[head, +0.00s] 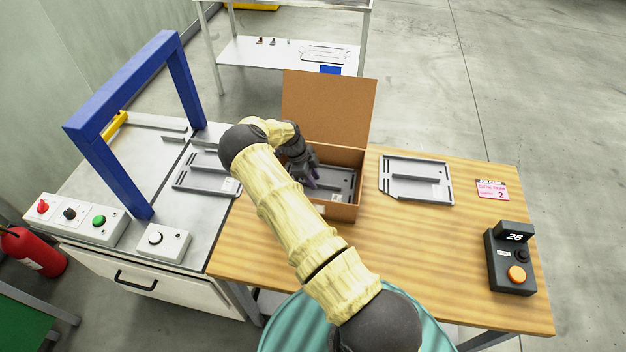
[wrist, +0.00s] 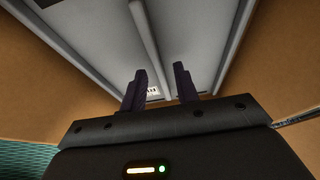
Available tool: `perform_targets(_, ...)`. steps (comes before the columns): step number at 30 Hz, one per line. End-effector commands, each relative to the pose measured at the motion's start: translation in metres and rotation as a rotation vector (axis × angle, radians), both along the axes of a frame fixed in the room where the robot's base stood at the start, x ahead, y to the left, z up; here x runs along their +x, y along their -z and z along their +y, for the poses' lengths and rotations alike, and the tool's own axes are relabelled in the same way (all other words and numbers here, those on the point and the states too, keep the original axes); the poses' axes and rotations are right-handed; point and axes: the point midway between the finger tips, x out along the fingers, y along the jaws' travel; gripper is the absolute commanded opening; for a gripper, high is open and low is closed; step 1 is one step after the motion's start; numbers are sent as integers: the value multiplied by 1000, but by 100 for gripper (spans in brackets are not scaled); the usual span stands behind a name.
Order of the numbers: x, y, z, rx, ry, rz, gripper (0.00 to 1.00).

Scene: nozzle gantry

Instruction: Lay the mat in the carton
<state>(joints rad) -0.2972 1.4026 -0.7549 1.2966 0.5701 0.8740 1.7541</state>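The open brown carton (head: 345,212) stands on the wooden table, its lid (head: 328,108) raised at the back. A grey ribbed panel (head: 338,182) with a white label lies inside it. The panel fills much of the wrist view (wrist: 192,30). My gripper (head: 311,180) reaches into the left side of the carton, partly hidden by my arm. In the wrist view its two dark fingers (wrist: 160,68) stand apart, with a rib and the label showing beyond the gap. I see nothing held. I cannot pick out a separate mat.
A similar grey panel (head: 416,180) lies right of the carton, with a pink card (head: 492,189) and a black button box (head: 510,262) farther right. A blue gantry (head: 118,95) and control boxes stand left. A white shelf (head: 250,50) is behind. The table's front middle is clear.

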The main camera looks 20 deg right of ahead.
Motion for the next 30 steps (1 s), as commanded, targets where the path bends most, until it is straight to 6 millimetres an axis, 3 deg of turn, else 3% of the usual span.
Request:
perform_targets(17,23,-94,33,1,-1,-3,31)
perform_targets(30,24,-104,36,1,0,1,31)
